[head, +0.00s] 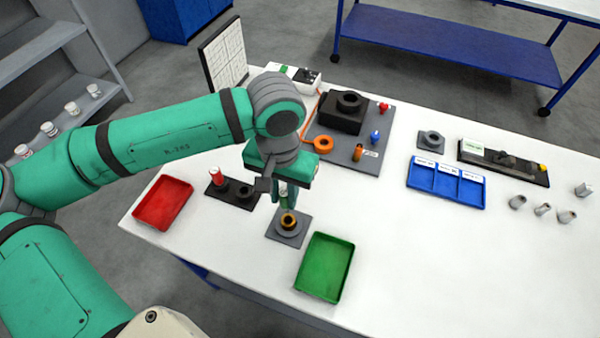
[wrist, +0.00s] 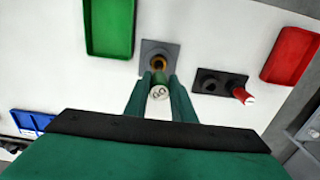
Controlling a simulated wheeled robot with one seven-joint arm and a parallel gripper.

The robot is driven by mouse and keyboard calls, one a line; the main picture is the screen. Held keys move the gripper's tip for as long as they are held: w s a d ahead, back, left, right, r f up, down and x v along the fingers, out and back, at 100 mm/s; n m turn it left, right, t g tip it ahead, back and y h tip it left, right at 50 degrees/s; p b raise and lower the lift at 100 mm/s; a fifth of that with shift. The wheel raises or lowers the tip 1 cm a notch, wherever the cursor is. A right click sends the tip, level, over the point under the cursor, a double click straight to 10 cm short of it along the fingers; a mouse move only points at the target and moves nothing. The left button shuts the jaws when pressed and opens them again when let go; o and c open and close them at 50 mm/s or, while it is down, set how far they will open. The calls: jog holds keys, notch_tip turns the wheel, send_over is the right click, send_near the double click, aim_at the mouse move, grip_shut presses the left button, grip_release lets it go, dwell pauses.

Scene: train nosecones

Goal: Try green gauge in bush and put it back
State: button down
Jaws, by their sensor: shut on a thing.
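My gripper (head: 283,194) is shut on the green gauge (head: 284,201), just above the bush. In the wrist view its fingers (wrist: 160,80) hold the gauge (wrist: 159,92) by its sides, and the pale end reads "GO". The brass-coloured bush (head: 288,219) sits in a round dark holder on a grey square plate (head: 279,234); it also shows in the wrist view (wrist: 159,62). The gauge points down towards the bush; I cannot tell whether its tip touches or enters it. The black gauge stand (head: 230,199) has one empty socket and holds the red gauge (head: 216,176).
A red tray (head: 163,203) lies left of the stand and a green tray (head: 324,267) right of the bush plate. Behind are a grey fixture board (head: 372,150) with a black block and a blue divided tray (head: 447,183). The white table's right front is clear.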

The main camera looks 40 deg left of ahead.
aim_at(286, 211)
jog(key=shift+w+f, duration=0.15)
jog(key=shift+w, duration=0.2)
jog(key=shift+f, duration=2.45)
jog(key=shift+s, duration=0.3)
jog(key=shift+f, duration=0.6)
dwell(1.0)
jog(key=shift+w+d, duration=0.1)
jog(key=shift+w, duration=0.05)
dwell(0.3)
jog(key=shift+s, duration=0.2)
jog(key=shift+w+f, duration=0.1)
jog(key=shift+f, duration=0.55)
dwell(2.0)
